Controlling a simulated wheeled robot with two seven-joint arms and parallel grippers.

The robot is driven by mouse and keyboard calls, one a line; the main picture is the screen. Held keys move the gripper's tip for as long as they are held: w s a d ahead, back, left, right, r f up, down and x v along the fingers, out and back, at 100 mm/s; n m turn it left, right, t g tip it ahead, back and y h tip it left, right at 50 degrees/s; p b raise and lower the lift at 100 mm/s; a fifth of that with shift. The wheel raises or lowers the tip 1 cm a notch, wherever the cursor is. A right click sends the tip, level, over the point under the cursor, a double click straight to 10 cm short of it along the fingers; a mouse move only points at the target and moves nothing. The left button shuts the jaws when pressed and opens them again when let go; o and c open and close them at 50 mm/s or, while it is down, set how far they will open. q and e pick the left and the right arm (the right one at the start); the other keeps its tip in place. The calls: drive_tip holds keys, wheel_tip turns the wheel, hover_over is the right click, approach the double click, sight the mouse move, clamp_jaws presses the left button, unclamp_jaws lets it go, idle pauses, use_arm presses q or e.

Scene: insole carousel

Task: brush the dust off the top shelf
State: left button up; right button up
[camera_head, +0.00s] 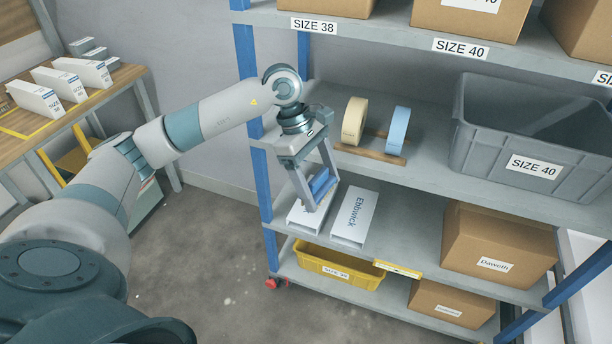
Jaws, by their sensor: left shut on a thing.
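My left gripper (316,192) points down at the left front of the shelf rack. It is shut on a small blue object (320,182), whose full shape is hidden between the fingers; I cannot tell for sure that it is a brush. The highest shelf in view (392,30) crosses the top of the picture, above the gripper, with cardboard boxes (470,18) on it. I see no dust on the part of it that shows. My right gripper is not in view.
Below are a shelf with two tape rolls (355,118) and a grey crate (480,130), then white boxes (355,215) near the gripper and a carton (497,245). A yellow bin (340,272) sits lowest. A blue post (247,60) stands left; a wooden bench (95,100) is further left.

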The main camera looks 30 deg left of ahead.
use_arm(q)
drive_tip(key=s+d+r+m+g+y, duration=0.2)
drive_tip(key=d+r+m, duration=0.1)
drive_tip(key=m, duration=0.6)
drive_tip(key=s+d+r+m+g+y, duration=0.2)
drive_tip(key=d+r+m, duration=0.1)
drive_tip(key=m, duration=0.6)
drive_tip(key=shift+d+g+y, duration=0.3)
drive_tip(key=shift+d, duration=0.55)
drive_tip(key=shift+r, duration=0.1)
